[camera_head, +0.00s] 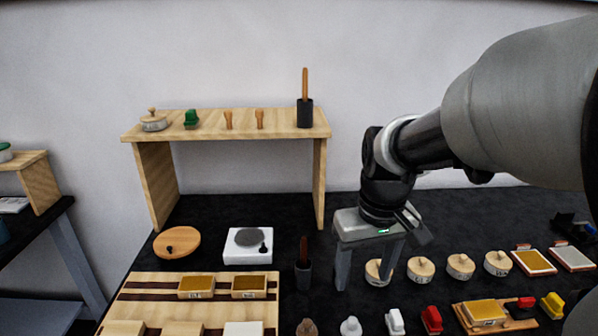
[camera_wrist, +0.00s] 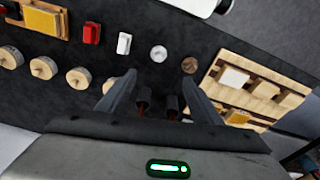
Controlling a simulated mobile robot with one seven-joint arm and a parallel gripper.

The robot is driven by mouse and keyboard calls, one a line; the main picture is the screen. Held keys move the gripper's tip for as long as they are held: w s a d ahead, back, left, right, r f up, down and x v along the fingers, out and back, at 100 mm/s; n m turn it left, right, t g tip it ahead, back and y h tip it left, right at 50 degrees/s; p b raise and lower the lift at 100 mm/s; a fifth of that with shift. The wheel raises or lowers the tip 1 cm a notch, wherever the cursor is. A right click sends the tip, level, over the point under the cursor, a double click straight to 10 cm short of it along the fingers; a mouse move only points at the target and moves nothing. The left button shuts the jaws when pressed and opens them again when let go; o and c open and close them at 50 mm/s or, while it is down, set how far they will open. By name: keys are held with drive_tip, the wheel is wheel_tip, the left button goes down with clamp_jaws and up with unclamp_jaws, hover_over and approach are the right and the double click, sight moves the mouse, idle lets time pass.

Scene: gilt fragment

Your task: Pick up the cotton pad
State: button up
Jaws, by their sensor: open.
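A small white rounded piece (camera_head: 351,326), which looks like the cotton pad, lies on the dark bench at the front edge of the head view. It also shows in the wrist view as a pale round shape (camera_wrist: 158,53), beyond my fingertips. My gripper (camera_head: 364,283) points down over the bench, behind this piece, with its fingers apart. In the wrist view my gripper (camera_wrist: 159,78) has nothing held between its fingertips. The white piece is apart from both fingers.
A brown lump (camera_head: 307,327) and a white block (camera_head: 395,321) flank the piece. A dark cup (camera_head: 304,276) with a handle stands left of my gripper. Round wooden pieces (camera_head: 420,269) stand close on the right. A slotted wooden rack (camera_head: 140,291) and a wooden shelf (camera_head: 225,124) are at left.

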drive_tip(key=f, duration=0.1)
drive_tip(key=b, duration=0.2)
approach(353, 320)
drive_tip(key=f, duration=0.5)
drive_tip(key=shift+w+a+f, duration=0.1)
drive_tip(key=shift+w+a, duration=0.15)
drive_tip(key=shift+w, duration=0.05)
drive_tip(key=shift+w+d+f+b, duration=0.15)
drive_tip(key=shift+f+b, duration=0.3)
drive_tip(key=shift+f, duration=0.9)
drive_tip(key=shift+w+f+b, duration=0.15)
drive_tip(key=shift+f+b, duration=0.3)
drive_tip(key=shift+f, duration=0.9)
drive_tip(key=c, duration=1.1)
